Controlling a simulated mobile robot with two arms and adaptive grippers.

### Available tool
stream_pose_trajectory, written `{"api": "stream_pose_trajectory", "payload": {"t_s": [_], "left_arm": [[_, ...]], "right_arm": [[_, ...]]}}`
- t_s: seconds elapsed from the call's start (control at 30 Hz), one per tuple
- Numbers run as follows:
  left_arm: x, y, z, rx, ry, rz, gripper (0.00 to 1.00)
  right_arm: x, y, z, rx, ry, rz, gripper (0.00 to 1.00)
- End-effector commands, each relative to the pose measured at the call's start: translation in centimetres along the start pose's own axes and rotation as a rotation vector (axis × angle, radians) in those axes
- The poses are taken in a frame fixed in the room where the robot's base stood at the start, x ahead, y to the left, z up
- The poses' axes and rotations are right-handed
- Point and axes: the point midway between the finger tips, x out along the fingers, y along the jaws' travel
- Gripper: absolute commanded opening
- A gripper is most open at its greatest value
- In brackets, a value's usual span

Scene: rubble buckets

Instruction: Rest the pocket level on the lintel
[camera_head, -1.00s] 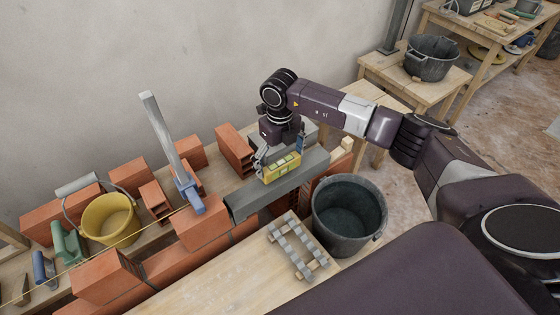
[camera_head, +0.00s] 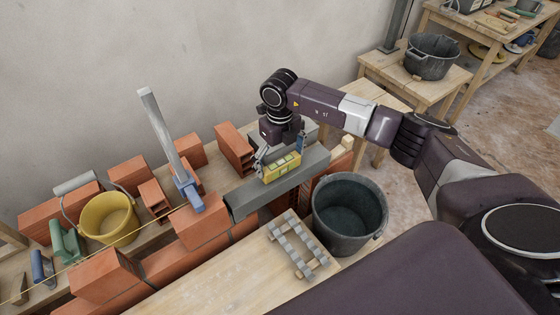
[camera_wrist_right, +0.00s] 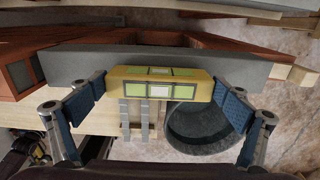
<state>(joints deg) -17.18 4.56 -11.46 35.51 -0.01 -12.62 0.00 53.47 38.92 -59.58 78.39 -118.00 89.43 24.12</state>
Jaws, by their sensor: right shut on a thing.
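The yellow pocket level (camera_head: 283,168) with pale green windows is at the top of the grey lintel (camera_head: 245,203) in the head view. My right gripper (camera_head: 280,158) is shut on the level, which also shows between the blue finger pads in the right wrist view (camera_wrist_right: 160,85). The level lies lengthwise along the lintel (camera_wrist_right: 250,72). Whether its underside touches the lintel is hard to tell. The lintel spans the brickwork behind the bench. My left gripper is not in view.
A dark bucket (camera_head: 349,212) stands right of the lintel, near a small grey grid-like piece (camera_head: 297,245) on the bench. Bricks (camera_head: 203,228), a yellow bucket (camera_head: 108,217) and a blue-handled tool (camera_head: 188,190) are to the left. Another black bucket (camera_head: 432,57) stands on a far table.

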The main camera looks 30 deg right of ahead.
Motion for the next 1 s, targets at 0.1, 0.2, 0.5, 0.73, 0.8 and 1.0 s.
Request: {"api": "stream_pose_trajectory", "payload": {"t_s": [0.1,0.2,0.5,0.73,0.8,1.0], "left_arm": [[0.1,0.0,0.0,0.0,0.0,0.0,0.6],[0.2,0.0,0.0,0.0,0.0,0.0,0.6],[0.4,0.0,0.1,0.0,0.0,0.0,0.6],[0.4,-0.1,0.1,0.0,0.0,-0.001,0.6],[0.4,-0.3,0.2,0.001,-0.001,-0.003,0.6],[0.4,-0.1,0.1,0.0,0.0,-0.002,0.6]], "right_arm": [[0.1,0.0,0.0,0.0,-0.001,0.0,0.67],[0.2,0.0,0.0,0.0,0.0,0.0,0.67],[0.6,0.0,0.0,0.0,0.0,0.0,1.0],[0.6,0.0,0.0,0.0,0.0,0.0,1.0],[0.4,0.0,0.0,0.0,0.0,0.0,1.0],[-2.0,-0.1,0.1,-0.001,-0.005,-0.001,1.0]]}}
